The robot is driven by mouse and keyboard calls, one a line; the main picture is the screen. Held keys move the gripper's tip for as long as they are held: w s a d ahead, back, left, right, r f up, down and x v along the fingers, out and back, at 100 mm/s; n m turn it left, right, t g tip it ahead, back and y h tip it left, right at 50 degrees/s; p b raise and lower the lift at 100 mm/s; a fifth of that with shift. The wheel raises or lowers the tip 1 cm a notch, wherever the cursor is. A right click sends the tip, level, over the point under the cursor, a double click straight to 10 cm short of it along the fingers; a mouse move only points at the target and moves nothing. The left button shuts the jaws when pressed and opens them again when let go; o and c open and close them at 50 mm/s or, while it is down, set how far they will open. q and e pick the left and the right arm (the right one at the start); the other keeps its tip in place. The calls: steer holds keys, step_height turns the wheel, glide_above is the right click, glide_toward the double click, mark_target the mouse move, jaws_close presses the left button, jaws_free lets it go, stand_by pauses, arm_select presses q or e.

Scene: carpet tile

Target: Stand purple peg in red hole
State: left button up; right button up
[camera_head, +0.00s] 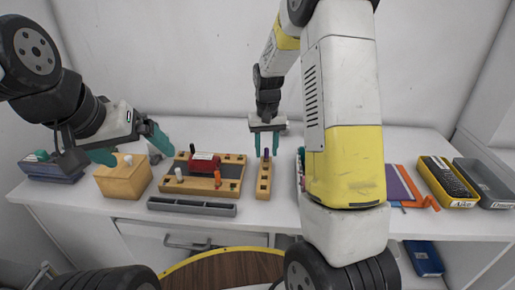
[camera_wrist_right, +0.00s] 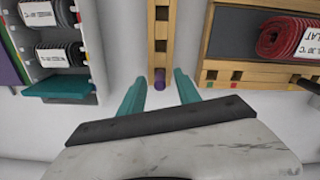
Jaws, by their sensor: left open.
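The purple peg (camera_head: 266,154) stands upright at the far end of a narrow wooden strip with holes (camera_head: 263,184). My right gripper (camera_head: 266,143) is open above that end. In the right wrist view the peg (camera_wrist_right: 159,80) lies between its two teal fingertips (camera_wrist_right: 157,85), with a gap on each side. A wooden board (camera_head: 235,160) stands to the left of the strip. A small red mark (camera_wrist_right: 234,84) shows on the board's edge in the right wrist view; I cannot make out a red hole for certain. My left gripper (camera_head: 128,148) is open and empty at the left.
The board bears a red roll (camera_head: 205,161), a white peg (camera_head: 179,175) and an orange peg (camera_head: 218,179). A wooden box (camera_head: 124,178) stands left of it. A grey tray (camera_head: 192,207) lies in front. My right arm hides part of the table.

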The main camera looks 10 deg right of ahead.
steer(key=shift+f, duration=0.65)
jaws_close()
steer(key=shift+r, duration=0.15)
